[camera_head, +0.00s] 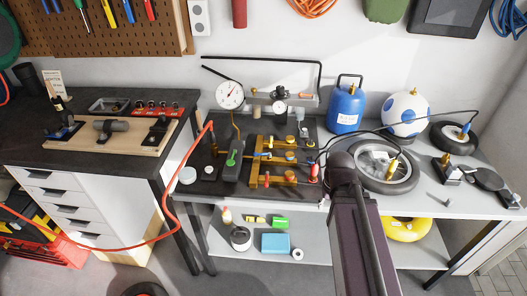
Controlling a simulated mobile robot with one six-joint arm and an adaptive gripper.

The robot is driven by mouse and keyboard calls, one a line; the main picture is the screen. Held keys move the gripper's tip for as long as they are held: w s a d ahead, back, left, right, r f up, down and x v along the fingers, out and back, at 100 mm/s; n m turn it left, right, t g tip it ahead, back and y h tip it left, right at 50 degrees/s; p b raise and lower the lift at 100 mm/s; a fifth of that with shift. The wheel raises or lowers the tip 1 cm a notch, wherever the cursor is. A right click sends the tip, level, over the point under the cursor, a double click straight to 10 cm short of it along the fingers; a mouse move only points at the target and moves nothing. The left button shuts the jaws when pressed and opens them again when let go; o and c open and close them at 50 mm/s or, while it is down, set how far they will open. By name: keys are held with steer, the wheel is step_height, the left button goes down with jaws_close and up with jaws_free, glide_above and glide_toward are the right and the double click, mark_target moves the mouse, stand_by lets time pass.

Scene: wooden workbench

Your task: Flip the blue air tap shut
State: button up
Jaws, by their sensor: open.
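The brass air manifold (254,176) stands on the dark board near the middle of the bench, with several branches ending in round brass knobs. A small blue handle (265,155), seemingly the blue air tap, sits on the middle branch. It is too small to tell how far it is turned. A red handle (314,171) is at the manifold's right end. My dark arm rises from the bottom of the view, and its rounded upper joint is just right of the manifold. My gripper does not show; no fingers can be made out.
A pressure gauge (229,94) stands behind the manifold on the left. A blue gas bottle (346,109), a white ball with blue spots (405,115) and a spoked wheel (404,180) are to the right. An orange hose (170,189) loops at the left.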

steer(key=w+a+r+m+t+p, duration=0.1)
steer(key=w+a+r+m+p, duration=0.5)
steer(key=w+a, duration=0.5)
steer(key=w+a+r+m+t+p, duration=0.1)
steer(key=w+a+r+m+p, duration=0.5)
steer(key=w+a+m, duration=0.4)
steer(key=shift+w+a+r+m+p, duration=0.3)
steer(key=shift+w+a+r+m, duration=0.15)
steer(key=shift+w, duration=0.35)
steer(key=shift+f, duration=0.1)
steer(key=w+f+b, duration=0.1)
steer(key=f+b, duration=0.8)
steer(key=w+f+b, duration=0.1)
steer(key=f+b, duration=0.3)
steer(key=shift+w+a+f+b, duration=0.15)
steer(key=shift+w+b, duration=0.15)
jaws_close()
